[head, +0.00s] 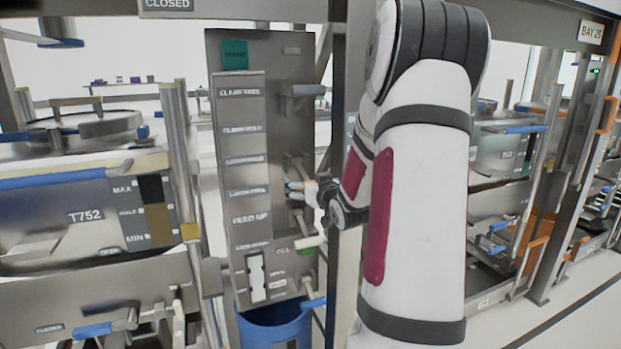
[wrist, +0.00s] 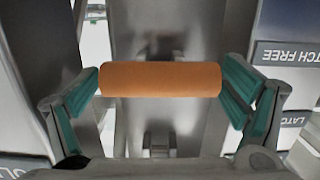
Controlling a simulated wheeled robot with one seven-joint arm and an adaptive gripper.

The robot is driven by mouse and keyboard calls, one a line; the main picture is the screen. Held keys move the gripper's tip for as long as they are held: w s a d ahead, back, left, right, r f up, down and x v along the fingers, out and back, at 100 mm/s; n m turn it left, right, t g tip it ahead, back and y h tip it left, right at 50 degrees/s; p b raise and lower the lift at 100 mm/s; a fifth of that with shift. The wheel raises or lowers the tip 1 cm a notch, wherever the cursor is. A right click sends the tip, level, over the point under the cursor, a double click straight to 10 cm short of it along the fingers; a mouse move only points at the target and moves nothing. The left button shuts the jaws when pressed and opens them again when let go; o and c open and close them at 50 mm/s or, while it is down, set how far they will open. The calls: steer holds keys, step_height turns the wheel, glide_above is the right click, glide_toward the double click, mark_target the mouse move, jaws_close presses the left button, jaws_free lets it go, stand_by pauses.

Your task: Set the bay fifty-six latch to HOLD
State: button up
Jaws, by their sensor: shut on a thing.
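An orange bar-shaped handle (wrist: 160,79) spans the space between my gripper's two teal-padded fingers in the wrist view. The fingers meet its two ends, and my gripper is shut on it. Behind it is a grey metal upright with small brackets. In the head view my gripper (head: 303,190) is at the right side of a tall grey panel (head: 218,150) with a column of labels; the handle cannot be made out there. In the wrist view, one label on the right reads LATCH FREE (wrist: 288,54). I cannot read a bay number for this panel.
A blue bin (head: 275,330) stands under the panel. To the left is a machine marked T752 (head: 85,217) with blue handles. On the right, behind my arm, are more racks and a bay sign (head: 591,33). Open floor (head: 570,315) shows at the lower right.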

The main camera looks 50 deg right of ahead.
mark_target(303, 171)
steer(key=shift+s+a+r+g+y+p, duration=0.15)
steer(key=shift+r+g+y+p, duration=0.4)
steer(key=shift+p, duration=0.95)
steer(key=shift+s+d+r+g+y+p, duration=0.15)
steer(key=shift+r+g+p, duration=0.2)
steer(key=shift+r+p, duration=0.8)
steer(key=r+g+y+p, duration=0.1)
steer(key=p, duration=0.4)
steer(key=shift+w+r+g, duration=0.1)
steer(key=shift+g, duration=0.3)
steer(key=r+p, duration=0.1)
steer(key=p, duration=0.2)
steer(key=shift+w+d+r, duration=0.1)
steer(key=shift+w+r, duration=0.15)
steer(key=shift+r, duration=0.15)
steer(key=shift+w+d+r+p, duration=0.15)
steer(key=shift+w+r+p, duration=0.2)
steer(key=shift+r+p, duration=0.35)
steer(key=o, duration=1.3)
steer(key=shift+f, duration=0.15)
steer(key=shift+s, duration=0.1)
